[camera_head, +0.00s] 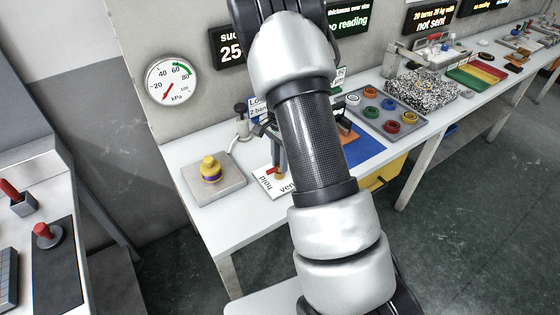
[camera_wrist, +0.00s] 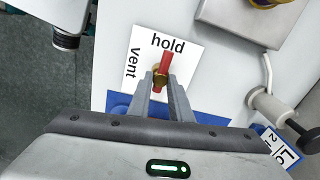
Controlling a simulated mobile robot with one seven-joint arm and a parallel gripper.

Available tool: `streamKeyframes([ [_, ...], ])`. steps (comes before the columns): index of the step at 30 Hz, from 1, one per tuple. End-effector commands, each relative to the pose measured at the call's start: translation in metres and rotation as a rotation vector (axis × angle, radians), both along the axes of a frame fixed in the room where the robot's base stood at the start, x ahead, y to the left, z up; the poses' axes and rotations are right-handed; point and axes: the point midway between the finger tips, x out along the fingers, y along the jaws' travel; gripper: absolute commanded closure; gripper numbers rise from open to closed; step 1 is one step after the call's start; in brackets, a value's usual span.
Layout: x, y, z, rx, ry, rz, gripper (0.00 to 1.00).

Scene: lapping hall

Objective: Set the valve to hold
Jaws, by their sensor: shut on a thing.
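The valve has a red lever (camera_wrist: 166,60) on a brass body (camera_wrist: 160,79). It stands on a white card (camera_wrist: 186,75) printed "hold" and "vent". In the wrist view the lever points up towards the word "hold", and "vent" lies to its left. My gripper (camera_wrist: 163,88) is shut on the valve from below in that view, one finger on each side. In the head view, the red lever (camera_head: 272,171) shows small over the card (camera_head: 266,187), and my arm hides part of the card and gripper.
A grey plate (camera_head: 226,187) with a yellow and purple piece (camera_head: 210,170) stands left of the card. A pressure gauge (camera_head: 171,82) on the wall has its needle near the low end. A blue mat (camera_head: 366,150) and a tray of coloured rings (camera_head: 407,134) lie to the right.

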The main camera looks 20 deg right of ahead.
Motion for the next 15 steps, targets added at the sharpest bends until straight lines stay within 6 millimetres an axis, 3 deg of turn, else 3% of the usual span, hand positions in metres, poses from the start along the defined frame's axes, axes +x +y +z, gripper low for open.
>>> streamKeyframes([
  [2,0.0004,0.0000,0.0004,0.000,-0.001,-0.001,1.00],
  [3,0.0004,0.0000,0.0004,0.000,-0.001,-0.001,0.77],
  [6,0.0004,0.0001,0.0004,0.000,-0.001,0.000,0.63],
  [15,0.0003,0.0001,0.0017,0.000,-0.001,0.001,0.63],
])
